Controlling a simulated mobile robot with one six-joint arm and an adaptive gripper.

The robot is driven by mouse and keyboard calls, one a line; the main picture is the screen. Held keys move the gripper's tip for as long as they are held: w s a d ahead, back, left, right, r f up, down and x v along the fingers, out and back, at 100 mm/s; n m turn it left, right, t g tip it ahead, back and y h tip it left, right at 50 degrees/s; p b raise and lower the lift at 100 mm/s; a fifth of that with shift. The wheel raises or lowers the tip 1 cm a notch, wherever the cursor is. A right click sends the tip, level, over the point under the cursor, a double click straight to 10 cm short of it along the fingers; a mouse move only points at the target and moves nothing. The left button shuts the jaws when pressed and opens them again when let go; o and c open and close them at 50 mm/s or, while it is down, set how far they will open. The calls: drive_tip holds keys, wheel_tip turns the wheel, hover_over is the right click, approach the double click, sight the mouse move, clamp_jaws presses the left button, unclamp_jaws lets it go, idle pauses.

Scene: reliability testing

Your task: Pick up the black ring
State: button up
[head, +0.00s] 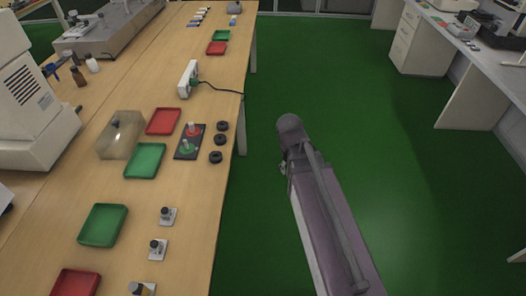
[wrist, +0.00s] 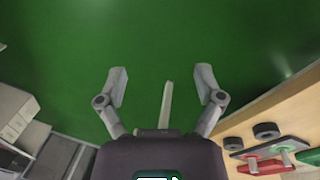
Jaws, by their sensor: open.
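Black rings lie in a column near the right edge of the wooden table in the head view: a far one (head: 222,126), a middle one (head: 220,139) and a near one (head: 215,157). They lie beside a dark plate (head: 183,152) with red and green pieces on it. Two black rings show at the lower right of the wrist view, one (wrist: 266,131) and another (wrist: 233,143). My gripper (wrist: 162,85) is open and empty over the green floor, apart from the rings. In the head view my arm hides most of it.
The wooden table (head: 190,215) holds red trays (head: 163,121), green trays (head: 145,160), a clear box (head: 121,135) and a white power strip (head: 188,79) with a cable. Small metal fixtures (head: 168,216) stand nearer. Green floor (head: 330,80) is clear right of the table.

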drive_tip(key=s+d+m, duration=0.1)
drive_tip(key=s+m+y, duration=0.1)
drive_tip(key=s+d+m, duration=0.1)
drive_tip(key=s, duration=0.1)
drive_tip(key=shift+d+f+m+g+y, duration=0.1)
drive_tip(key=shift+d+m+g+y, duration=0.2)
drive_tip(key=shift+d+m, duration=0.1)
drive_tip(key=shift+w, duration=0.1)
drive_tip(key=c, duration=0.4)
drive_tip(key=shift+a, duration=0.2)
